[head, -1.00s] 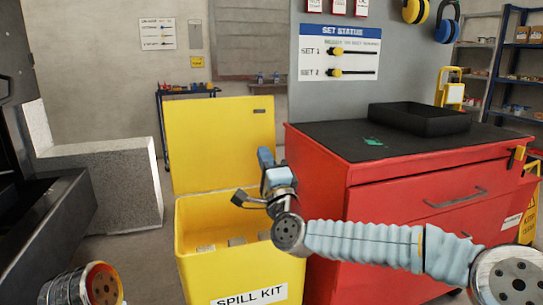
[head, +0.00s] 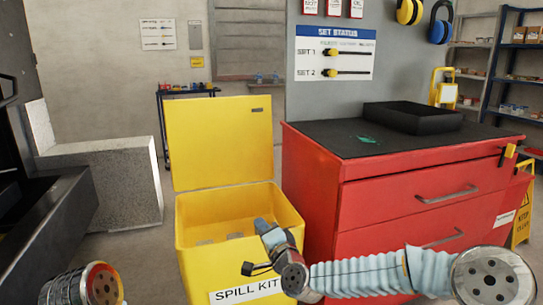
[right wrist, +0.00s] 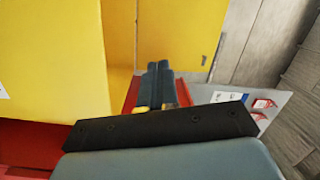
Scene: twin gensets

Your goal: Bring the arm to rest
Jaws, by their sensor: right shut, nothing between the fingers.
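My right arm (head: 365,275) comes in from the lower right with a pale blue ribbed sleeve. My right gripper (head: 260,224) shows at its end, in front of the open yellow bin's right part and left of the red cabinet. In the right wrist view the two dark fingers (right wrist: 159,82) lie side by side, shut and empty. I cannot tell whether the gripper is over the bin's opening or in front of it. Part of my left arm (head: 85,287) shows at the lower left; its gripper is out of view.
The yellow spill kit bin (head: 196,263) stands open with its lid (head: 220,140) upright. The red cabinet (head: 380,210), close on the right, has a black top carrying a black tray (head: 411,117). A pale block (head: 115,185) stands at left. Some floor shows between block and bin.

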